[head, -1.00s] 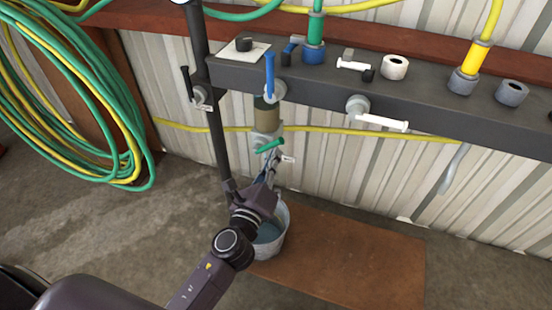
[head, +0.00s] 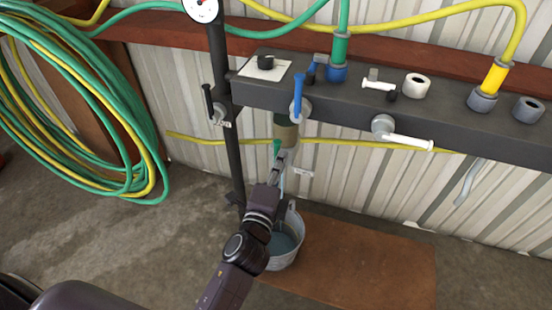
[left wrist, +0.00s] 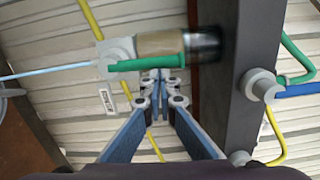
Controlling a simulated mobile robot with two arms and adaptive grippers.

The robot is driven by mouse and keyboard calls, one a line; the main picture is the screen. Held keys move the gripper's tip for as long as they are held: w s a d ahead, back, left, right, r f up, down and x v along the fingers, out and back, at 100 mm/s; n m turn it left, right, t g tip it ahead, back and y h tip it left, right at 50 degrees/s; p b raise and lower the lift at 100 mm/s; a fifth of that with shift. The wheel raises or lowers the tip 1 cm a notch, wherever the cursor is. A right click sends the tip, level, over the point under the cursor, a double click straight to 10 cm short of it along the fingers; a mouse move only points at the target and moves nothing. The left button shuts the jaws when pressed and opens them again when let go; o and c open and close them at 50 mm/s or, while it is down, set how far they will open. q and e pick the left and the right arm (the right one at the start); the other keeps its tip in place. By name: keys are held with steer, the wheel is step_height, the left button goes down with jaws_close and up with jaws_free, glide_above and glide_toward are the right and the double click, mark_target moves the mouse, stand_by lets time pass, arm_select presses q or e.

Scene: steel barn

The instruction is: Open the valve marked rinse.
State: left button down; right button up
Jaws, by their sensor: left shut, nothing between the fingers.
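A valve with a green lever (head: 277,147) hangs below the brownish filter cup (head: 286,128) under the dark manifold. The lever also shows in the left wrist view (left wrist: 145,67), lying along the pipe's line. A small white tag (head: 304,171) sits beside this valve; its lettering is too small to read. A thin pale-blue stream (left wrist: 45,72) runs from the valve's outlet. My left gripper (head: 280,163) is shut and empty, close by the lever; its fingertips (left wrist: 164,76) show next to the lever, and I cannot tell whether they touch. My right gripper is not in view.
A metal bucket (head: 284,262) with water stands below the valve beside a brown board (head: 365,262). The manifold (head: 345,115) carries blue (head: 297,95) and white (head: 408,140) levers. A black-handled valve (head: 209,103) is on the post. Coiled hoses (head: 150,150) hang left.

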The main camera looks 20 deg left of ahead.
arm_select(q)
steer(key=shift+a, duration=0.1)
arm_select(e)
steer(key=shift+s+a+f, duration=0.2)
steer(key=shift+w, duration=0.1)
arm_select(q)
step_height(320, 180, up, 10)
stand_by(0.8)
stand_by(0.3)
